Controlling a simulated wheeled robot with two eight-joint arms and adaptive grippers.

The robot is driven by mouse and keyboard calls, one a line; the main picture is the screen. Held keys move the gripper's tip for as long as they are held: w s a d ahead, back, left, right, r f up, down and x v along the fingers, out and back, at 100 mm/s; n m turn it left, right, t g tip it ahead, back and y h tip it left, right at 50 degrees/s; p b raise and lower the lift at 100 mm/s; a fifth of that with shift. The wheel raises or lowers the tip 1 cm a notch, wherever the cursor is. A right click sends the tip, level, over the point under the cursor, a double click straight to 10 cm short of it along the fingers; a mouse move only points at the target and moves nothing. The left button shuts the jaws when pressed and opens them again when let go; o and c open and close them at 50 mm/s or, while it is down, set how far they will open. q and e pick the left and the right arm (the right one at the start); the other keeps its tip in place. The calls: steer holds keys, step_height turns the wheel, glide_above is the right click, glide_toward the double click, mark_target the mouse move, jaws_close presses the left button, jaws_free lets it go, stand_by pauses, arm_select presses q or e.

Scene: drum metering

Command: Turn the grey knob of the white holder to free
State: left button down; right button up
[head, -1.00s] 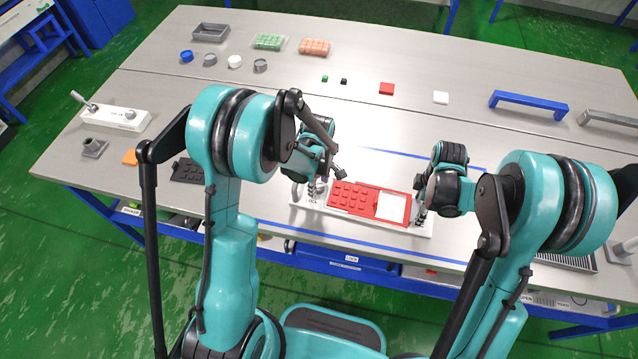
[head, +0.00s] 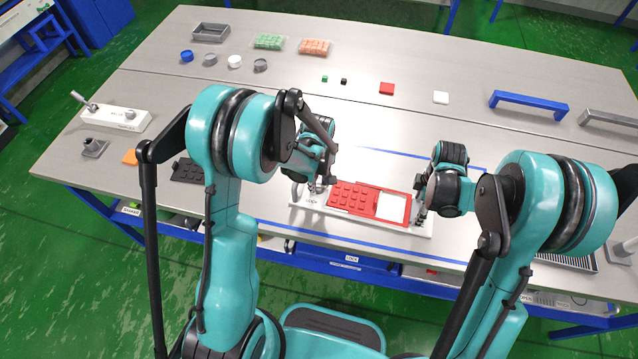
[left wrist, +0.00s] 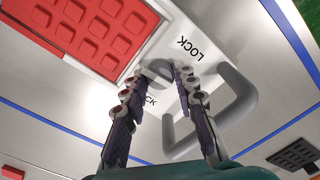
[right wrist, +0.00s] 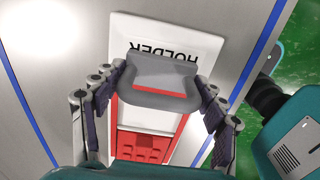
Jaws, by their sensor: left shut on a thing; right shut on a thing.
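The white holder (head: 300,205) lies near the table's front edge with a red slide (head: 352,195) in it. The slide has raised red pads and a white square. My left gripper (head: 316,188) is at the holder's left end. In the left wrist view its fingers (left wrist: 160,78) are closed on the grey knob (left wrist: 157,66). LOCK shows beside the knob; a second label is partly hidden by a finger. A grey handle (left wrist: 244,100) stands beside the knob. My right gripper (head: 420,210) is shut on the grey handle (right wrist: 160,99) at the holder's other end.
A black pad (head: 187,170) and an orange square (head: 130,157) lie left of the holder. A white box with a lever (head: 120,119) stands at far left. A blue handle (head: 530,105) lies at back right. The table behind the holder is mostly clear.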

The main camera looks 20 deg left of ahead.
mark_target(319, 187)
arm_select(q)
steer(key=c, duration=1.2)
jaws_free()
steer(key=shift+r, duration=0.1)
step_height(319, 187, up, 12)
steer(key=shift+f, duration=0.1)
